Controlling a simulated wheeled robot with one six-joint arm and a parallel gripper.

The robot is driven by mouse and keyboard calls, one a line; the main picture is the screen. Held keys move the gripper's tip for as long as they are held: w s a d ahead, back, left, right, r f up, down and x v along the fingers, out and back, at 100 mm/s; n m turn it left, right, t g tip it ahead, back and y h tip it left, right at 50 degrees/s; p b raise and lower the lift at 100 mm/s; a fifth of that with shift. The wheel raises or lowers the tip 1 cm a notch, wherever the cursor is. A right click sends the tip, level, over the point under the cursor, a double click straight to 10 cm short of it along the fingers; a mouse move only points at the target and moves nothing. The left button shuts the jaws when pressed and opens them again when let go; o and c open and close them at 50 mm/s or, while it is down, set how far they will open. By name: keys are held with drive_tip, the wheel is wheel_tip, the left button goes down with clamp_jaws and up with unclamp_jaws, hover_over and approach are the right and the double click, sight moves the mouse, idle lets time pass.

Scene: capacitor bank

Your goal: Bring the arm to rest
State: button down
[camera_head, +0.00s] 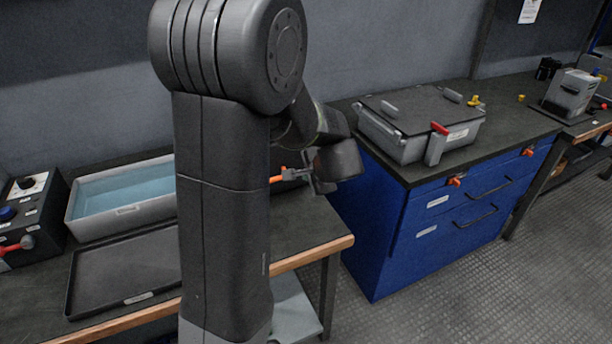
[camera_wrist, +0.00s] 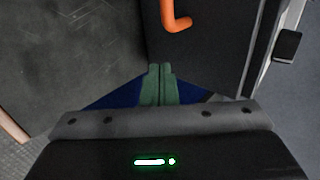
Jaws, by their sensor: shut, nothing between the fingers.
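My arm (camera_head: 222,200) stands upright across the middle of the head view, with its forearm folded to the right. My gripper (camera_head: 322,184) hangs above the right end of the wood-edged bench, beside the blue cabinet, partly hidden by my wrist. In the wrist view my gripper's green fingers (camera_wrist: 160,72) are together with nothing between them. An orange hooked handle (camera_wrist: 176,20) on a dark object lies ahead of the fingertips; its orange also shows beside my arm in the head view (camera_head: 276,179). I cannot tell the exact gap between them.
The bench (camera_head: 312,222) holds a grey tub of blue liquid (camera_head: 80,212), a dark flat tray (camera_head: 125,268) and a control box (camera_head: 28,205). The blue cabinet (camera_head: 385,240) carries a lidded grey case (camera_head: 400,148). Open floor (camera_head: 480,290) lies at right.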

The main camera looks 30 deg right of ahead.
drive_tip(key=v, duration=0.7)
drive_tip(key=shift+s+r+p, duration=0.25)
drive_tip(key=shift+r+p, duration=0.05)
drive_tip(key=shift+w+f, duration=0.1)
